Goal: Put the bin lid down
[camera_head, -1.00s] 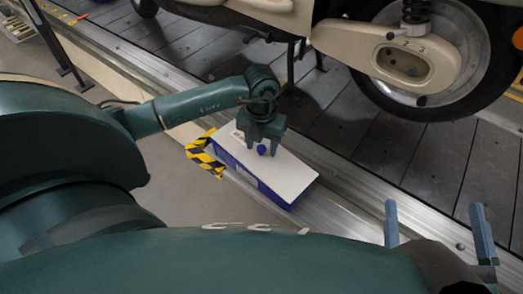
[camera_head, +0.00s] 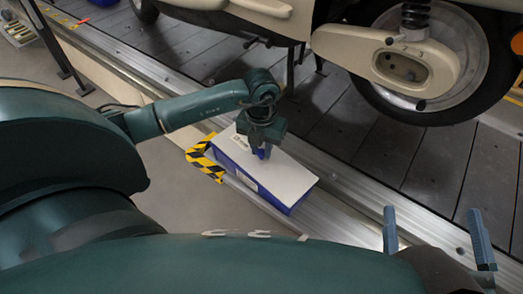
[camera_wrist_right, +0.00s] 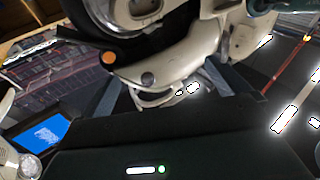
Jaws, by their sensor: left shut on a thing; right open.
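The bin lid (camera_head: 286,183) is a white flat panel with a blue knob, on top of a blue bin (camera_head: 240,178) at the edge of the conveyor. In the head view it lies along the bin's top; any small gap under it cannot be told. My left gripper (camera_head: 262,153) is above the lid, its fingers shut around the blue knob and mostly hiding it. My right gripper (camera_head: 438,240) is open and empty at the lower right, apart from the bin. In the right wrist view its two fingers (camera_wrist_right: 165,88) stand wide apart.
A cream scooter (camera_head: 385,60) with a large wheel stands on the dark slat conveyor (camera_head: 345,120) behind the bin. Yellow-black striped tape (camera_head: 204,160) is at the bin's left end. A metal rail (camera_head: 335,205) runs beside the bin. A blue screen (camera_wrist_right: 42,133) shows in the right wrist view.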

